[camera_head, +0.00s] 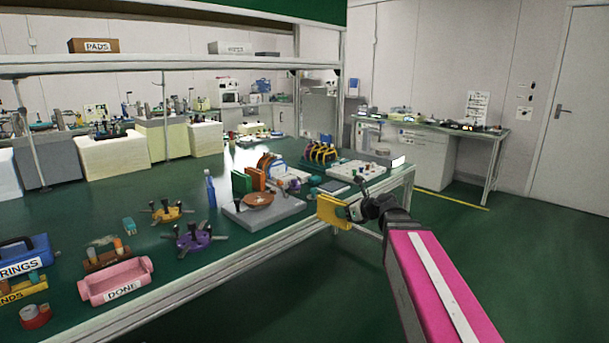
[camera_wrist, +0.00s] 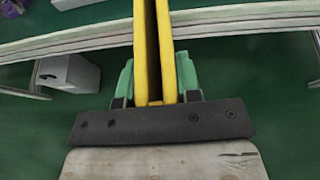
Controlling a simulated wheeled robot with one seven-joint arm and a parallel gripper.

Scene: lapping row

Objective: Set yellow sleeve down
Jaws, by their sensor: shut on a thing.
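The yellow sleeve (camera_head: 334,211) is held at the end of my arm, just off the bench's front edge in the head view. In the wrist view the yellow sleeve (camera_wrist: 141,60) shows as two upright yellow walls with a dark gap between them. My gripper (camera_head: 360,208) is shut on it. In the wrist view the green fingers of my gripper (camera_wrist: 156,85) press on both sides of the sleeve. The sleeve's far end runs out of the top of the wrist view.
The green bench (camera_head: 150,260) has a grey plate (camera_head: 262,213) with a brown disc (camera_head: 258,199) near the sleeve. Upright green and orange sleeves (camera_head: 257,177) and a rack of coloured rings (camera_head: 318,154) stand behind. A pink DONE tray (camera_head: 116,281) sits at the front left.

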